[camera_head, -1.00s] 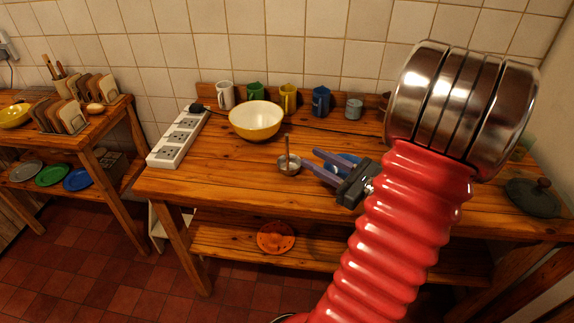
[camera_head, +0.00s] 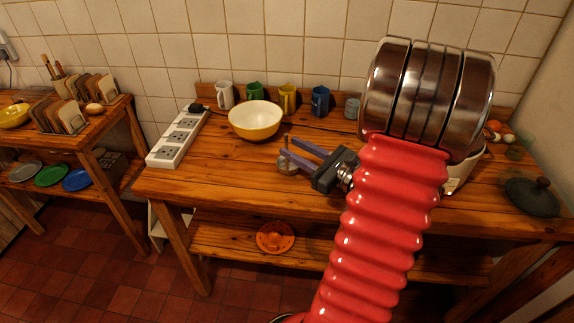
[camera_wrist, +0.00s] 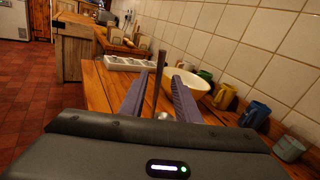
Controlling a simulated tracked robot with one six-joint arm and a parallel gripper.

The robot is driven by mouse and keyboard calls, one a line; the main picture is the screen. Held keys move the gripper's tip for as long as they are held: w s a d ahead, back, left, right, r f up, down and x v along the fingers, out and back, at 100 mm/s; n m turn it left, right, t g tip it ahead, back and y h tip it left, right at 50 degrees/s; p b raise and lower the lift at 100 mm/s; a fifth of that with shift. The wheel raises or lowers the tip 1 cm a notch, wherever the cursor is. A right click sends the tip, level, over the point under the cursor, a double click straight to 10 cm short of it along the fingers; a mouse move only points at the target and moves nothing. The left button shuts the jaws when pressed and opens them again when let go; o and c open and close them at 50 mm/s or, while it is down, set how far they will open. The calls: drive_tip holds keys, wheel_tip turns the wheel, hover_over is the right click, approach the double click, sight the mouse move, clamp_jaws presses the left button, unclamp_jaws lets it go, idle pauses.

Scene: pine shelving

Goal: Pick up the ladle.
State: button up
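The ladle (camera_head: 285,167) is a small metal ladle standing on the pine table, with its bowl down and its handle upright. In the head view my gripper (camera_head: 287,146) reaches over it from the right and partly hides it. In the wrist view the dark ladle handle (camera_wrist: 159,78) rises between the two purple fingers of my gripper (camera_wrist: 160,82). The fingers are open, with a gap seen on both sides of the handle. Most of the ladle's bowl is hidden low between the fingers.
A yellow-and-white bowl (camera_head: 255,121) stands behind the ladle. A white power strip (camera_head: 178,139) lies at the table's left end. Several mugs, including a blue one (camera_head: 320,100), line the back. A dark lid (camera_head: 531,197) lies at the right. The table's front left is clear.

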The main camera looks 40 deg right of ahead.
drive_tip(key=shift+w+a, duration=0.1)
drive_tip(key=shift+w, duration=0.75)
drive_tip(key=w, duration=0.5)
drive_tip(key=shift+w+a, duration=0.1)
drive_tip(key=shift+a, duration=0.25)
drive_tip(key=shift+c, duration=0.3)
clamp_jaws()
